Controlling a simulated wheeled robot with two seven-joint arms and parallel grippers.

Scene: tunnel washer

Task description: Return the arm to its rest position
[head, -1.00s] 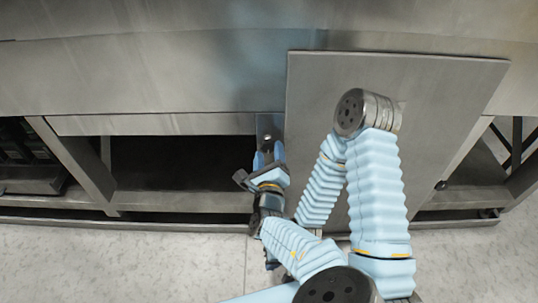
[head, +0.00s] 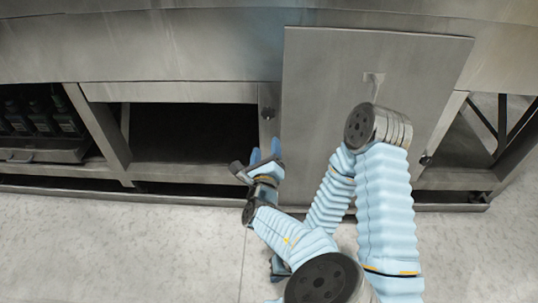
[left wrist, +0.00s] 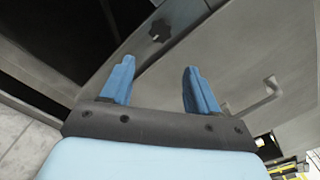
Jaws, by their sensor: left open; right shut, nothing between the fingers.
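My left gripper (head: 265,153) is open and empty, in front of the grey machine's lower frame, just below a dark knob (head: 268,113) on the post. In the left wrist view its two blue fingers (left wrist: 160,85) stand apart, with the star-shaped knob (left wrist: 160,30) beyond them and nothing between. The left arm (head: 295,240) reaches up from the bottom of the head view. My right arm (head: 388,210) is folded, its elbow raised in front of the panel. The right gripper (head: 278,268) is low, shut and partly hidden behind the left arm.
A large flat panel (head: 310,100) with a small handle (head: 374,80) stands upright behind the right arm. A dark open bay (head: 190,135) lies to its left. A tray of dark bottles (head: 45,155) is at far left. The floor (head: 120,240) in front is clear.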

